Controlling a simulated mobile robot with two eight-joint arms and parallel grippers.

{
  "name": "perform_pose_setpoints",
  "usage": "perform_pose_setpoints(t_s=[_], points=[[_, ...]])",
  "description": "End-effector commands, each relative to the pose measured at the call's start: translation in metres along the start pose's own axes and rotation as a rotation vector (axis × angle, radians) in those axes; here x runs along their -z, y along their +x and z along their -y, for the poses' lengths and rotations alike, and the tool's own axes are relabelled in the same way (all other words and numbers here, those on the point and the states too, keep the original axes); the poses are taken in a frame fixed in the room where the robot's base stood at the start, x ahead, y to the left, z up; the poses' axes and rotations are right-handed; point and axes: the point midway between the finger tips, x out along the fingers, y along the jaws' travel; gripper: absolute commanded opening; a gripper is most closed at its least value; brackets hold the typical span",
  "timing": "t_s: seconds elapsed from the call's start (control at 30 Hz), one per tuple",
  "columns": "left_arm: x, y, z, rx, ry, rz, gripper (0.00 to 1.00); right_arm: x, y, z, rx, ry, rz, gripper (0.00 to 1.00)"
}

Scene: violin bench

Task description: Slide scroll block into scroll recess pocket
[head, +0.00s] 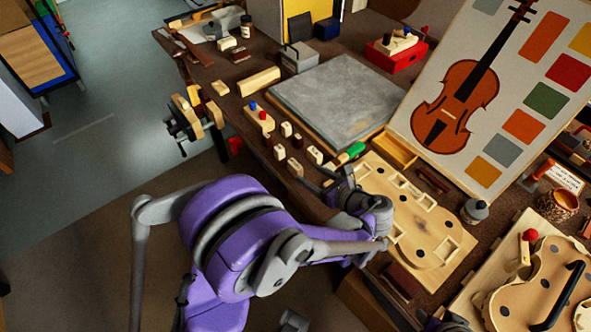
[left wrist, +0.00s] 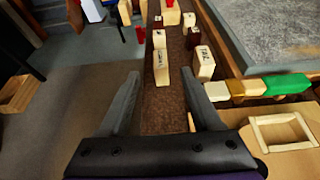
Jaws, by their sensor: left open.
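Several small pale wooden blocks stand along the bench's front edge in the head view. I cannot tell which is the scroll block, as the labels are too small to read. In the left wrist view a labelled pale block (left wrist: 161,66) stands in line with the gap between my fingers, and another labelled block (left wrist: 204,64) stands to its right. My left gripper (head: 318,177) is open and empty near these blocks; its spread fingers also show in the left wrist view (left wrist: 160,82). A pale violin-shaped board (head: 421,225) with several pockets lies to its right. One square pocket frame (left wrist: 283,131) shows close by.
A grey slab (head: 338,95) lies behind the blocks. A violin picture panel (head: 470,90) stands at right. A vise (head: 188,115) sits at the bench's left edge. A dark part, perhaps my right gripper (head: 443,321), shows at the bottom.

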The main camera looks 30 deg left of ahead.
Motion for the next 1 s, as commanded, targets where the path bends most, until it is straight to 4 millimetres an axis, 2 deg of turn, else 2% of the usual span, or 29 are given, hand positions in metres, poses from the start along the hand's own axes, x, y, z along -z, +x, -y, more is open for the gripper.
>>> perform_pose_setpoints(t_s=[0.1, 0.37, 0.63, 0.77, 0.97, 1.0], points=[[0.0, 0.021, -0.001, -0.004, -0.003, -0.001, 0.65, 0.0, 0.001, 0.0, 0.0, 0.0, 0.0, 0.5], [0.001, 0.043, -0.001, -0.002, -0.004, -0.002, 0.65, -0.001, 0.002, 0.0, 0.0, 0.0, 0.001, 0.5], [0.004, 0.081, 0.0, -0.003, -0.005, -0.003, 0.65, -0.002, 0.003, 0.0, 0.0, 0.0, 0.001, 0.5], [0.004, 0.088, 0.001, 0.0, -0.005, -0.003, 0.65, -0.002, 0.004, 0.0, 0.0, 0.0, 0.001, 0.5], [0.004, 0.088, 0.001, 0.0, -0.004, -0.003, 0.65, -0.002, 0.004, 0.0, 0.0, 0.0, 0.001, 0.5], [0.004, 0.088, 0.001, 0.0, -0.004, -0.003, 0.58, -0.002, 0.004, 0.0, 0.0, 0.0, 0.001, 0.5]])
